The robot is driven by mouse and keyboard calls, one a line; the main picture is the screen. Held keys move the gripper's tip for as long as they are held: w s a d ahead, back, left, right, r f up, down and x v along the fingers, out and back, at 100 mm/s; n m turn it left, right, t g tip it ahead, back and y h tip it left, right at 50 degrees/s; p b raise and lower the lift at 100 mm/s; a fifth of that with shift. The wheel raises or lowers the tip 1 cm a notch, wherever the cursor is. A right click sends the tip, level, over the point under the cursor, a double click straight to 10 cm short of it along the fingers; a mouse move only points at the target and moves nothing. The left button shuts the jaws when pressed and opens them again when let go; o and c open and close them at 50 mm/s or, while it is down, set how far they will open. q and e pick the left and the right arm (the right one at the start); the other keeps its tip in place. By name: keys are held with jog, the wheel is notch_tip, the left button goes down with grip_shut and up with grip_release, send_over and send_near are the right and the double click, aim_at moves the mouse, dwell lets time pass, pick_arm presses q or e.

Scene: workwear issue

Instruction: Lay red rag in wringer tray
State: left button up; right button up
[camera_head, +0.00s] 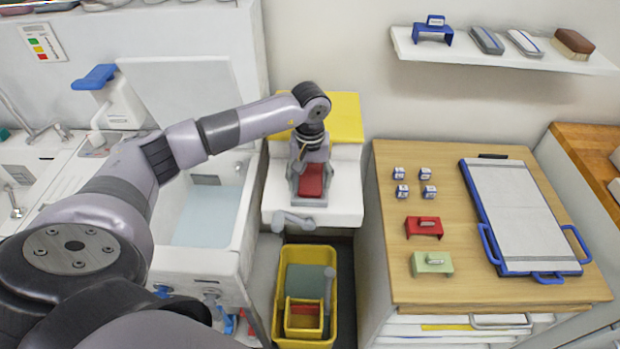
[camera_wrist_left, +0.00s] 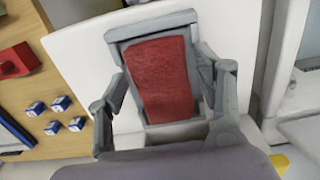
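The red rag (camera_head: 312,179) lies flat inside the grey wringer tray (camera_head: 311,202) on a white stand. In the left wrist view the rag (camera_wrist_left: 160,78) sits within the tray's grey rim (camera_wrist_left: 150,29), reaching nearly to its far end. My left gripper (camera_head: 311,162) is above the near-wall side of the tray, pointing down. In the left wrist view its fingers (camera_wrist_left: 164,75) are spread wide, one on each side of the rag, with no grip on it visible. Whether the fingertips touch the tray rim is unclear. My right gripper is not in view.
A sink with water (camera_head: 205,216) is left of the stand (camera_head: 345,190). A grey handle (camera_head: 293,221) sticks out at the stand's front, above a yellow bucket (camera_head: 283,320). A wooden counter (camera_head: 390,200) with small blocks and a clipboard-like tray (camera_head: 520,215) is at right.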

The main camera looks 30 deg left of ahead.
aim_at(310, 183)
pick_arm(q)
jog(key=shift+o, duration=0.3)
jog(key=shift+r+p, duration=0.6)
jog(key=shift+p, duration=0.1)
notch_tip(310, 183, up, 12)
jog(key=b, duration=0.4)
